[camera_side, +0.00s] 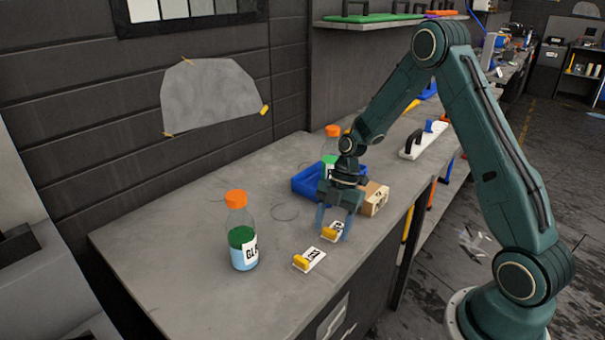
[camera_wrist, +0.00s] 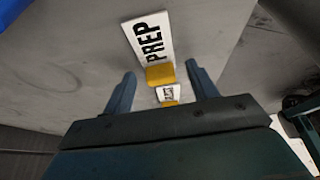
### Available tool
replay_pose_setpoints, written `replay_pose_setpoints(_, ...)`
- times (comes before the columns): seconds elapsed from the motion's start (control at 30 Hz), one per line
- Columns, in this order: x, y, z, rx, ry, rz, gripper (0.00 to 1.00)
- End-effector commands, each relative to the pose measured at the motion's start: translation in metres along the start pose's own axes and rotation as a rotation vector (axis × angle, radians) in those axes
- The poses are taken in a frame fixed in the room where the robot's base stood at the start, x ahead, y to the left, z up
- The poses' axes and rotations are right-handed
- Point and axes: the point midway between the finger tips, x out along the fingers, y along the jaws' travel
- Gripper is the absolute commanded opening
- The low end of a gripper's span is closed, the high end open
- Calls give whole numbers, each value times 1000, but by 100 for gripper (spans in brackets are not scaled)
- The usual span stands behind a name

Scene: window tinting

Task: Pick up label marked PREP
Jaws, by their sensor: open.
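The label marked PREP (camera_wrist: 152,42) is a white strip with a yellow block at its near end. In the wrist view it lies just beyond my fingertips, its yellow block close to the gap. It appears to be the farther label (camera_side: 334,228) in the side view, lying flat on the grey bench (camera_side: 190,230). My gripper (camera_side: 333,222) is open, pointing down, with its fingers on either side of that label, nothing held. Its fingers also show in the wrist view (camera_wrist: 160,72). A second white label (camera_side: 311,258) with a yellow block lies nearer; its text is unclear.
A bottle with an orange cap (camera_side: 242,235) stands left of the labels. A blue bin (camera_side: 305,181), another orange-capped bottle (camera_side: 331,148) and a cardboard box (camera_side: 374,198) are close behind my gripper. The bench's front edge is to the right. The bench's left end is clear.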

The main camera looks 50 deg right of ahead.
Motion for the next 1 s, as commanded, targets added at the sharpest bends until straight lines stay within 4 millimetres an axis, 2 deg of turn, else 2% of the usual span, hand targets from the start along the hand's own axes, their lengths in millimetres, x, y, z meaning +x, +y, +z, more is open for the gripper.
replay_pose_setpoints(0.27,0,0,0,0,0,0,58)
replay_pose_setpoints(0.37,0,0,0,0,0,0,42)
replay_pose_setpoints(0.5,0,0,0,0,0,0,15)
replay_pose_setpoints(0.53,0,0,0,0,0,0,11)
replay_pose_setpoints(1.0,-3,0,-1,0,-1,1,10)
